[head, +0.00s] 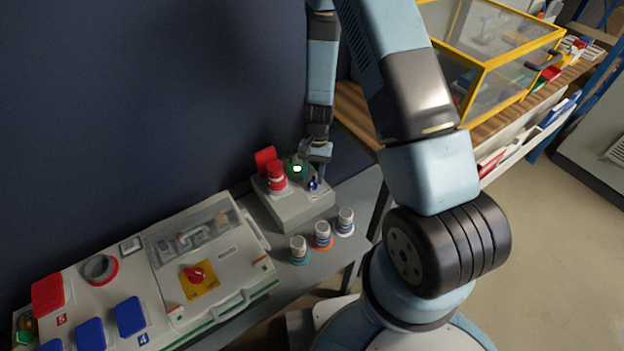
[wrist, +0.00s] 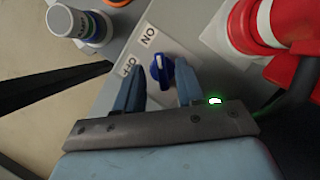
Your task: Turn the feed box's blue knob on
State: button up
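The feed box (head: 300,207) is a light grey box on the bench; its top also shows in the wrist view (wrist: 190,25). Its blue knob (wrist: 161,70) sits on a white plate (wrist: 146,52) marked ON and OFF. The knob's white mark points towards the top of the wrist view, nearer the ON side. The knob also shows in the head view (head: 313,184). My gripper (wrist: 161,78) is open, with one finger on each side of the knob and a gap visible at both sides. In the head view my gripper (head: 318,160) hangs over the box's back right.
A green lamp (head: 298,169) is lit beside a red button (head: 277,175) with a red cover. Several small jars (head: 323,235) stand in front of the box. A dark wall is behind.

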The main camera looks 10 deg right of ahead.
jog(key=v, duration=1.2)
jog(key=shift+r, duration=0.1)
jog(key=s+d+r+n+t, duration=0.1)
jog(key=s+d+r+t, duration=0.15)
jog(key=r, duration=0.95)
jog(key=s+d+r+n+t, duration=0.2)
jog(key=s+r, duration=0.1)
jog(key=r, duration=1)
jog(key=s+d+r+t+h, duration=0.1)
jog(key=s+d+r+t, duration=0.1)
jog(key=s+r, duration=0.4)
jog(key=s+d+r+n+t, duration=0.1)
jog(key=s+d+r+t, duration=0.1)
jog(key=s+r, duration=0.5)
jog(key=shift+s+n+t+h, duration=0.35)
jog(key=shift+s+t, duration=0.3)
jog(key=shift+s, duration=1.45)
